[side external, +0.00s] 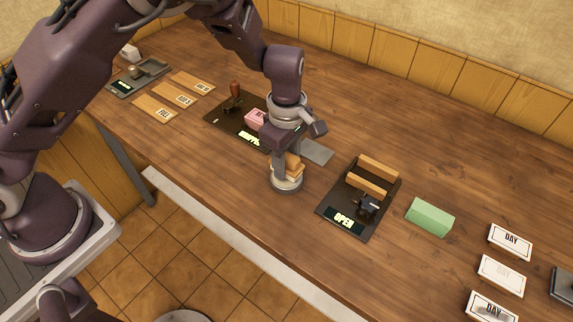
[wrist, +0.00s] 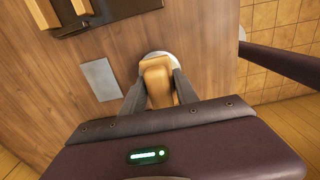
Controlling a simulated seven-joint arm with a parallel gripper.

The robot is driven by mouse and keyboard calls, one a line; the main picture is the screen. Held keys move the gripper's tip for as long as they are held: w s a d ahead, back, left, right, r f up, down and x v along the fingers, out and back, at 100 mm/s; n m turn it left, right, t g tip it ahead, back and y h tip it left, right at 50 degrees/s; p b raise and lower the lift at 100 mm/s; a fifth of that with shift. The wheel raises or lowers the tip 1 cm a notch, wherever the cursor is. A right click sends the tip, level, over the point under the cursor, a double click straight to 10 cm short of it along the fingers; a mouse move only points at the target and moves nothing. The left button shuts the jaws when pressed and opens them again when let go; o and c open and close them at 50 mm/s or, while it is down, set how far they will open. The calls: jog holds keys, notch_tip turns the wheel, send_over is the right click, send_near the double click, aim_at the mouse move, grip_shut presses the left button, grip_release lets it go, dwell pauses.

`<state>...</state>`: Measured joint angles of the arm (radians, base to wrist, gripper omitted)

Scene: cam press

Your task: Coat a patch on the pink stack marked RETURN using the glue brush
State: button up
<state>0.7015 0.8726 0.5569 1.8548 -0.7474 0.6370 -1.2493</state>
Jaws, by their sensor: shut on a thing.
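The tan wooden block-like handle of the glue brush (side external: 294,165) is between the fingers of my gripper (side external: 286,163). In the wrist view the handle (wrist: 157,82) is clasped from both sides by the fingers of my gripper (wrist: 158,76). A round pale pot (side external: 287,186) is directly below it; its rim also shows in the wrist view (wrist: 158,55). The bristles are hidden, and I cannot tell whether they are inside the pot. The pink stack (side external: 256,117) sits on a dark press base (side external: 222,118) behind my gripper, partly hidden by it. Its marking is not readable.
A flat grey plate (side external: 317,151) lies right of the pot. Further right are a dark fixture (side external: 338,205) with wooden bars and an OPEN display, a green block (side external: 430,217) and DAY cards (side external: 510,240). Wooden tags (side external: 155,107) and another dark device (side external: 138,77) are at the left.

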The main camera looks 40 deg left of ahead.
jog(key=shift+r, duration=2.6)
